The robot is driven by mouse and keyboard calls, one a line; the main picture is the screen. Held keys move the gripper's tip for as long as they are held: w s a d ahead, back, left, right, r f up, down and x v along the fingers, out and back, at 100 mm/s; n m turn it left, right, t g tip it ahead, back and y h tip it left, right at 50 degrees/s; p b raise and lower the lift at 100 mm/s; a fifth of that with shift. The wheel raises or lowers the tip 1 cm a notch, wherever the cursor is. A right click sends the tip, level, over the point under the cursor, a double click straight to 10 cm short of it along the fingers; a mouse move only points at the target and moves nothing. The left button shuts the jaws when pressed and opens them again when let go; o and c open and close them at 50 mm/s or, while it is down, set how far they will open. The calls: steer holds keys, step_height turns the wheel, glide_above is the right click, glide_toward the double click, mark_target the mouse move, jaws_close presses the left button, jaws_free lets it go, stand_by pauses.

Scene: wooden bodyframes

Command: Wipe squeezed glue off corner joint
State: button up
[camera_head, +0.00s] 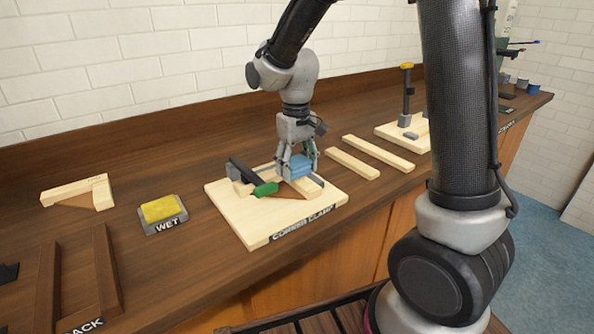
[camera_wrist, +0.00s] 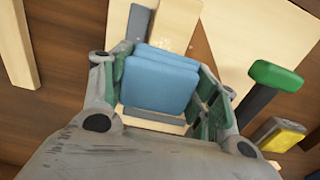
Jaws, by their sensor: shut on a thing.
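My gripper (camera_head: 296,160) is shut on a folded blue cloth (camera_head: 298,165). The cloth also fills the space between the fingers in the wrist view (camera_wrist: 160,82). It is held over the corner clamp board (camera_head: 240,226), at or just above the wooden corner piece (camera_head: 308,186); I cannot tell whether it touches. The clamp's green handle (camera_head: 265,189) is left of the gripper. In the wrist view, small pale specks show on the wood (camera_wrist: 180,20) beyond the cloth. The joint under the cloth is hidden.
A yellow sponge (camera_head: 160,209) sits in the tray labelled WET (camera_head: 163,227). An L-shaped wooden corner (camera_head: 77,193) lies at the left. Two loose strips, one nearer (camera_head: 352,163) and one farther (camera_head: 378,153), lie right of the board. A dark rack (camera_head: 108,275) is front left.

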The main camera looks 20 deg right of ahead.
mark_target(296, 161)
steer(key=shift+r, duration=3.65)
